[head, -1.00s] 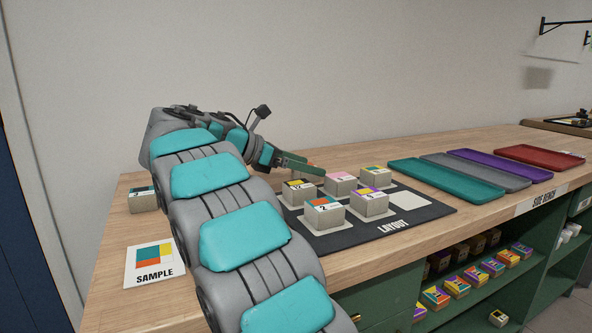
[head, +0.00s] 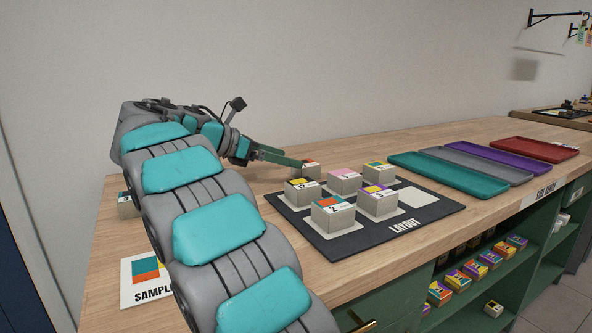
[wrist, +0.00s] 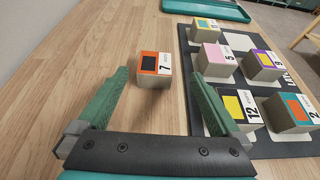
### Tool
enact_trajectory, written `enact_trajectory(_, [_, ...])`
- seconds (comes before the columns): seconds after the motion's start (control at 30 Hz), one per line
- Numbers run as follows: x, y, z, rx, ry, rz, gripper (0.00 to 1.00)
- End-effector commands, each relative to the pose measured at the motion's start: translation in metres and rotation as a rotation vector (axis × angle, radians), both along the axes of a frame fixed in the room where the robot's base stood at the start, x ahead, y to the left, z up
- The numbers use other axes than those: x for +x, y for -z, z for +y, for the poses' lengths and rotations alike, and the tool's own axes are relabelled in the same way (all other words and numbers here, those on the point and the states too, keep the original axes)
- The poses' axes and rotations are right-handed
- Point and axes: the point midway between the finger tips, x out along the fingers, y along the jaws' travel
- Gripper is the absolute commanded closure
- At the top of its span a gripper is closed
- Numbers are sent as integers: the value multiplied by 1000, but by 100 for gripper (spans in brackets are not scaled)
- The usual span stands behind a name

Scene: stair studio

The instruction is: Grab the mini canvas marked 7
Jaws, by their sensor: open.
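The mini canvas marked 7 (wrist: 152,69) is a small block with an orange and black top and a white strip with the 7. In the wrist view it stands on the bare wood, just beyond and between my fingertips. In the head view the block (head: 311,167) is partly hidden behind my finger, beside the dark layout mat. My gripper (wrist: 158,75) is open and empty, one green finger on each side of the line to the block. In the head view my gripper (head: 300,162) reaches right, low over the bench.
The layout mat (head: 345,243) holds several blocks, including ones marked 12 (wrist: 240,107), 5 (wrist: 217,60) and 2 (wrist: 292,109). It lies close to my right finger in the wrist view. Coloured trays (head: 447,176) lie farther right. A sample card (head: 147,280) lies at the front left.

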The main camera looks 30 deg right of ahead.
Motion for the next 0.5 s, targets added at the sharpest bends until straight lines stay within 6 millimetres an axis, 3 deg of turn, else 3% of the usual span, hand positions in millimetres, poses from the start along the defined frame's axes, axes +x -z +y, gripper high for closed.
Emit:
enact_trajectory(0.17, [0, 1, -2, 0, 1, 0, 0])
enact_trajectory(0.5, [-2, 13, -27, 0, -2, 2, 0])
